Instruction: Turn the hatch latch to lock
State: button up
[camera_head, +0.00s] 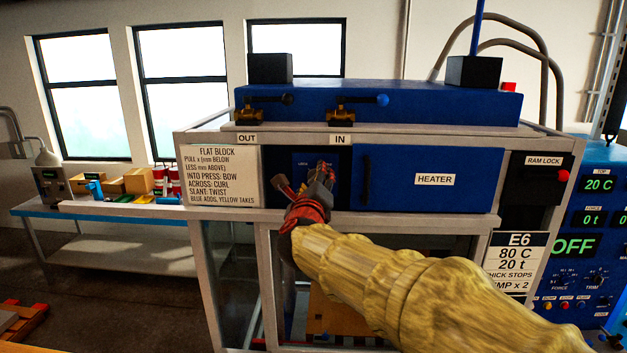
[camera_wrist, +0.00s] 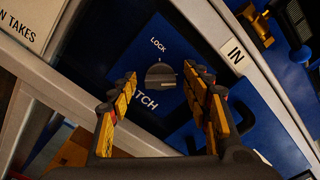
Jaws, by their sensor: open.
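The hatch latch is a round dark grey knob (camera_wrist: 160,76) on a blue plate (camera_wrist: 178,48) marked LOCK above it, with another word partly hidden below. A short pale mark shows near its top edge, below LOCK; its exact setting is hard to tell. My gripper (camera_wrist: 161,74) is open, with one orange-padded finger on each side of the knob in the wrist view. I cannot tell whether either finger touches it. In the head view my gripper (camera_head: 318,180) reaches the dark recess under the IN sign (camera_head: 341,138) and hides the knob; part of the blue plate (camera_head: 301,161) shows.
The blue HEATER panel (camera_head: 430,180) is close to the right of my gripper, and an instruction board (camera_head: 218,177) is to its left. Two brass valves (camera_head: 341,115) sit above. A pale frame rail (camera_wrist: 215,45) runs beside the recess.

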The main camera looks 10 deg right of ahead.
jog(key=c, duration=0.3)
jog(key=c, duration=0.8)
